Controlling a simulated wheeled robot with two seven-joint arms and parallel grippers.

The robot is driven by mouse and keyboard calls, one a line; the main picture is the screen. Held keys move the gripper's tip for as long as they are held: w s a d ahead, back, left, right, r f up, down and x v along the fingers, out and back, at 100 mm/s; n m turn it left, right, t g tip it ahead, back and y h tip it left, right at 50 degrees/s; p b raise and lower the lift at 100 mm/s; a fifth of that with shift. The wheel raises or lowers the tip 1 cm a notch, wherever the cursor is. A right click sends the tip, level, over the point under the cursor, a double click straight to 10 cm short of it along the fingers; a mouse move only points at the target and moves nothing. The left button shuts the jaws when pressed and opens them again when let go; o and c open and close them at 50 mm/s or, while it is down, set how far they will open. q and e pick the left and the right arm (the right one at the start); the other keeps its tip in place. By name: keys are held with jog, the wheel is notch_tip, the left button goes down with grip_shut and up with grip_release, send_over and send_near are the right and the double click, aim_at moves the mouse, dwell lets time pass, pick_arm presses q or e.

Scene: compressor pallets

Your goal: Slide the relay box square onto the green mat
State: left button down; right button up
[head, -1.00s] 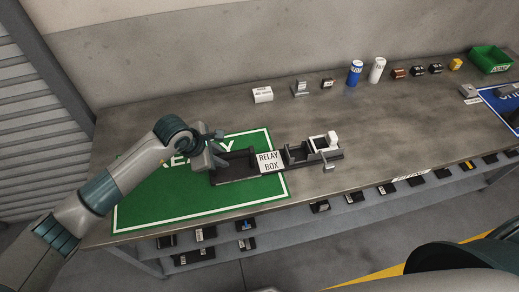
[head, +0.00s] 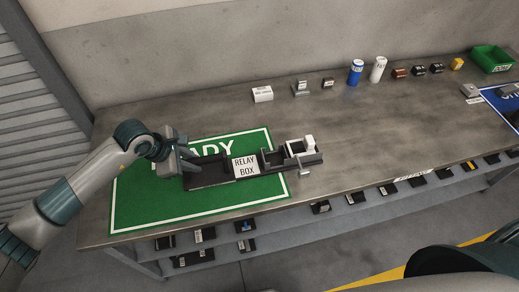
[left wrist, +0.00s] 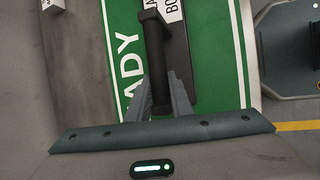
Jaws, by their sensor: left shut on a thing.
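The relay box (head: 245,166) is a long dark tray with a white label and open compartments. It lies mostly on the green mat (head: 150,212), with its right end past the mat's right edge and over bare bench. A small white part (head: 309,142) shows at that right end. My left gripper (head: 180,160) is at the box's left end. In the left wrist view, its fingers (left wrist: 162,97) are shut on the dark handle bar of the relay box (left wrist: 155,55). The box's underside is hidden. My right gripper is not in view.
Along the bench's back stand a white box (head: 262,94), a blue can (head: 355,72), a white can (head: 378,69) and several small parts. A green bin (head: 491,59) and a blue mat (head: 497,105) are at the right. The bench's middle is clear.

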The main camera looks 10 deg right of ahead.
pick_arm(q)
jog(key=shift+s+a+f+b, duration=0.1)
jog(key=shift+a+b, duration=0.6)
jog(key=shift+a, duration=1.6)
jog(key=shift+s+a+f+b, duration=0.1)
jog(key=shift+a+b, duration=0.55)
jog(key=shift+a, duration=1.6)
jog(key=c, duration=1.5)
grip_release()
jog(key=shift+w, duration=0.15)
jog(key=shift+r, duration=0.25)
jog(key=shift+r, duration=0.15)
jog(key=v, duration=1.1)
jog(key=shift+a+r, duration=0.1)
jog(key=shift+a, duration=0.05)
